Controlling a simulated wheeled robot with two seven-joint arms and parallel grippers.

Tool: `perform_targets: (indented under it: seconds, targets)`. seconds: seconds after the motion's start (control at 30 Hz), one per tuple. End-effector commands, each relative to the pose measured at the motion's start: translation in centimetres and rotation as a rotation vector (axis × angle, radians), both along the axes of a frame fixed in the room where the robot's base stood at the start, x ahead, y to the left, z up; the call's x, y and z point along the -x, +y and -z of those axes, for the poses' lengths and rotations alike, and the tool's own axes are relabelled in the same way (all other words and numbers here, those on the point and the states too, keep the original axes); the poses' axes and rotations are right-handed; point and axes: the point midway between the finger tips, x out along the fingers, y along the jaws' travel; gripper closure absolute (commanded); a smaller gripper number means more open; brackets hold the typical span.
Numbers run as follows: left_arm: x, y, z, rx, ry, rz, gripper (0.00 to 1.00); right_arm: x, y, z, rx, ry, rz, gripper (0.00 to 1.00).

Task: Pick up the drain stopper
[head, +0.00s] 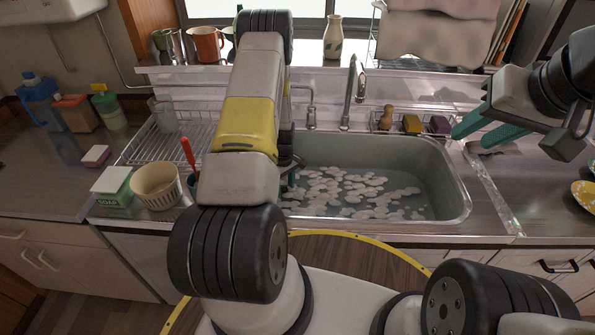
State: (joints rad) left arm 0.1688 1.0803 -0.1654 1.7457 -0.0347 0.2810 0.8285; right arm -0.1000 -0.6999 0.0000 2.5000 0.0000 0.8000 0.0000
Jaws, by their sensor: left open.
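The sink (440,185) holds water with many white foam or petal-like patches on it. I cannot make out the drain stopper in the head view; the water, foam or my left arm may hide it. My left gripper (292,180) is over the left part of the sink, mostly hidden behind my own arm; only a bit of a teal finger shows. It is open, and I see nothing held.
A faucet (352,92) rises behind the sink. A wire rack with a brush (385,118) and sponges (411,124) sits at the back rim. Left of the sink are a striped bowl (156,186), a soap box (113,187) and a drying rack (150,150).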

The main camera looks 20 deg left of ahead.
Motion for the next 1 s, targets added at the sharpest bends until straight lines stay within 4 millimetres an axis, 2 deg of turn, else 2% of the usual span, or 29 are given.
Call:
perform_targets:
  seconds: [0.17,0.4,0.77,1.0]
  targets:
    - [0.0,0.0,0.0,0.0,0.0,0.0,0.54,0.0,0.0,0.0,0.0,0.0,0.0,0.64]
    - [0.0,0.0,0.0,0.0,0.0,0.001,1.0,0.0,0.0,0.0,0.0,0.0,0.0,0.64]
    - [0.0,0.0,-0.2,0.0,0.0,0.001,1.0,0.0,0.0,0.0,0.0,0.0,0.0,0.64]
    - [-0.1,0.0,-1.9,0.0,-0.001,0.001,1.0,0.0,0.0,0.0,0.0,0.0,0.0,0.64]
